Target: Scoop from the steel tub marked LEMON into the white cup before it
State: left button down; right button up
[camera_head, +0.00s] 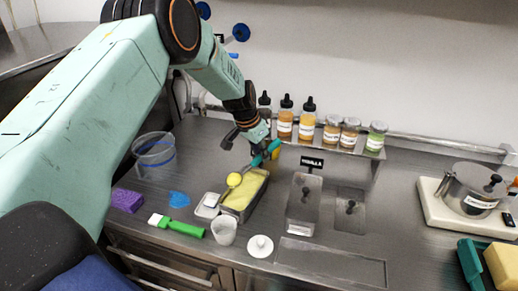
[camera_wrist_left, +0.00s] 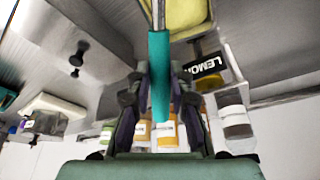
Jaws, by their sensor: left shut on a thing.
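My left gripper (camera_head: 262,149) is shut on the teal handle (camera_wrist_left: 159,65) of a scoop. The scoop's head holds a round yellow ball (camera_head: 234,180) over the left side of the steel tub (camera_head: 239,218). The tub holds pale yellow ice cream (camera_head: 246,193); its yellow content also shows at the top of the left wrist view (camera_wrist_left: 186,14). A black LEMON sign (camera_wrist_left: 203,67) stands by it in that view; in the head view my gripper hides it. The empty-looking white cup (camera_head: 224,232) stands upright before the tub. My right gripper is not in view.
A small square dish (camera_head: 207,205) sits left of the tub, and a white round lid (camera_head: 260,246) right of the cup. The VANILLA sign (camera_head: 312,163) and lidded wells (camera_head: 303,205) are at right. Bottles (camera_head: 307,122) line the back shelf.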

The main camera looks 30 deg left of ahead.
pick_arm(q)
jog(key=shift+w+d+r+g+p, duration=0.1)
jog(key=shift+w+d+g+p, duration=0.05)
jog(key=shift+w+g+p, duration=0.25)
jog(key=shift+w+d+g+y+b, duration=0.15)
jog(key=shift+w+g+y+b, duration=0.15)
jog(key=shift+w+g+b, duration=0.2)
jog(key=shift+s, duration=0.1)
